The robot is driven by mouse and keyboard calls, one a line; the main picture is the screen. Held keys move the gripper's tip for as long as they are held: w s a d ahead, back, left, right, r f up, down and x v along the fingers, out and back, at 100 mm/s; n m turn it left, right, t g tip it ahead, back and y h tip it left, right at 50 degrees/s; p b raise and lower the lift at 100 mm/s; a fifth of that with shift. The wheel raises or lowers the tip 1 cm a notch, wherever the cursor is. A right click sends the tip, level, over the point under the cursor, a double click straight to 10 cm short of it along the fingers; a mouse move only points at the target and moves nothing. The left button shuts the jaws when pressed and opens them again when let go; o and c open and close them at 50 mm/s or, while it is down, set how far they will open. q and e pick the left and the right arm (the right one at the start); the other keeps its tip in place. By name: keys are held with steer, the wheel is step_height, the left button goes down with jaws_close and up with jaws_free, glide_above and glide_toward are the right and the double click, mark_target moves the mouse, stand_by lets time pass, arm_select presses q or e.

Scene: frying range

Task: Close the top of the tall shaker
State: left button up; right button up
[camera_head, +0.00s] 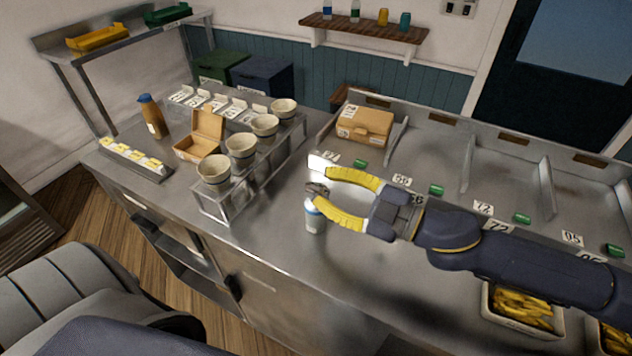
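The tall shaker (314,219) stands upright on the steel counter near its front edge, right of the cup rack. It has a pale body with a blue band. A grey piece (316,188) shows at its top; I cannot tell whether this is the lid standing open. My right gripper (319,190) reaches in from the right with its yellow fingers spread. One fingertip is beyond the shaker's top and the other is in front of it, partly covering its upper part. Contact cannot be made out. My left gripper is not in view.
A rack with several paper cups (241,150) stands left of the shaker. A closed box (364,125) sits behind. Fries fill a tray (488,304) at the lower right. The counter (270,232) left of the shaker is clear.

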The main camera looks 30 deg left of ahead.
steer(key=d, duration=0.8)
steer(key=shift+s+d, duration=0.15)
steer(key=shift+d, duration=0.15)
